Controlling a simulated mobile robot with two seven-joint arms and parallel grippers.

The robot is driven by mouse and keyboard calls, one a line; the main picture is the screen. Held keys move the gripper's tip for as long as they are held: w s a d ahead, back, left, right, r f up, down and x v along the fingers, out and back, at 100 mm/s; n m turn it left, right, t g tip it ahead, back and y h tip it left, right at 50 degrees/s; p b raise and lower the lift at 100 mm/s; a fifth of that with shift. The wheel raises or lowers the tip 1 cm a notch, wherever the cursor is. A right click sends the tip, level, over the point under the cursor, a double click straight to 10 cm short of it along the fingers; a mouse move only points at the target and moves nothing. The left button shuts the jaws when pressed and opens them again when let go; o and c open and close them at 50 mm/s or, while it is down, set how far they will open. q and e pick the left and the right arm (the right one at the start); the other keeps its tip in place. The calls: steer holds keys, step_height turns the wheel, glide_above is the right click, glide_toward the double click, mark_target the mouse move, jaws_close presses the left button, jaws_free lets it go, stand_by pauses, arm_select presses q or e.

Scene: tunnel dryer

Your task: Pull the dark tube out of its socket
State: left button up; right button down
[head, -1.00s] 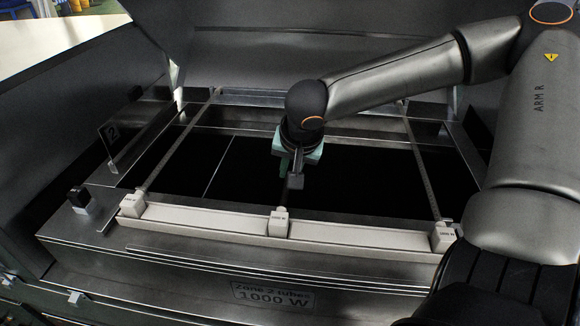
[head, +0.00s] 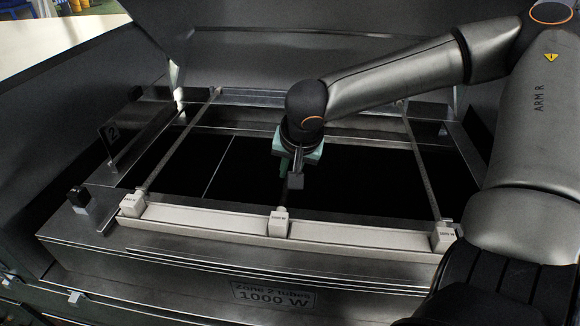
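Three sockets sit on the pale front rail (head: 190,221). The middle socket (head: 279,223) has a thin dark tube (head: 283,197) running back from it, hard to see against the black bed. The side tubes, left (head: 178,146) and right (head: 421,170), look lighter grey. My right gripper (head: 293,178) points down over the middle tube, just behind the middle socket. One dark fingertip shows beside the tube; the other is mostly hidden, so I cannot tell whether the fingers grip it. My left gripper is not in view.
A metal frame surrounds the black bed (head: 350,175). A plate marked 2 (head: 111,138) stands at the left, and a small black block (head: 80,197) sits on the left ledge. A label reading "Zone 2 tubes 1000 W" (head: 273,297) is on the front panel. A raised lid is behind.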

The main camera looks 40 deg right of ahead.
steer(key=shift+r+p, duration=0.6)
steer(key=shift+r, duration=0.15)
stand_by(1.2)
steer(key=shift+r+p, duration=0.8)
steer(key=shift+r, duration=0.1)
steer(key=shift+r+p, duration=1.9)
steer(key=shift+r, duration=0.3)
steer(key=shift+f, duration=0.1)
